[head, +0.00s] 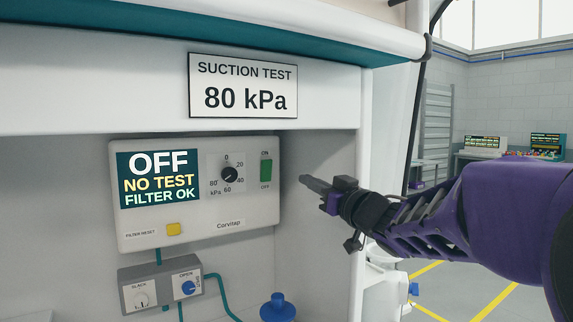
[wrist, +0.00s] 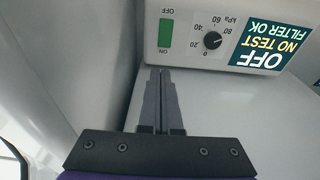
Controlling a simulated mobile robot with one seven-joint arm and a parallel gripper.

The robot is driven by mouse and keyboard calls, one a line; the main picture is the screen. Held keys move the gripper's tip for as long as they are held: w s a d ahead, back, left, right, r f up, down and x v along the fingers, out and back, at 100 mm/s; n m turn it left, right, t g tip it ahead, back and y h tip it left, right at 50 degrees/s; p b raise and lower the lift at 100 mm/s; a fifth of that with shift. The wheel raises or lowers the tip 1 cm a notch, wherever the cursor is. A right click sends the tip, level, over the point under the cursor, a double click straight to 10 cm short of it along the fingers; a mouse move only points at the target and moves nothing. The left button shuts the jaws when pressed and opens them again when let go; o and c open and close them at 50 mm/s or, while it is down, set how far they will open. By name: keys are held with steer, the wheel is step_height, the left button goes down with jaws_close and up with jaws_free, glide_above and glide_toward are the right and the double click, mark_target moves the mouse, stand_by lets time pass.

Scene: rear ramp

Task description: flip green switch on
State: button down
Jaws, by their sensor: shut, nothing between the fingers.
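The green switch (head: 266,171) is on the right side of the white suction unit's front panel, between the printed words ON above and OFF below. The unit's display (head: 159,178) reads OFF, NO TEST, FILTER OK. My gripper (head: 304,180) is shut and empty, a little to the right of the unit, its tips pointing left. In the wrist view, which is upside down, the green switch (wrist: 166,33) shows just beyond the shut fingertips (wrist: 160,70), nearest them at its ON end. I see a gap between the tips and the switch in the head view.
A black dial (head: 229,173) and a yellow filter reset button (head: 173,229) are on the same panel. A grey box (head: 160,280) with a blue knob hangs below. A blue-capped item (head: 277,306) stands lower right. The white recess wall (head: 330,240) is close beside my gripper.

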mark_target(271, 160)
steer(key=x, duration=1.4)
steer(key=shift+p, duration=0.4)
steer(key=shift+w+a+r+p, duration=0.2)
steer(key=shift+r+p, duration=0.25)
steer(key=shift+p, duration=0.25)
steer(key=shift+w+f, duration=0.1)
steer(key=shift+f, duration=0.15)
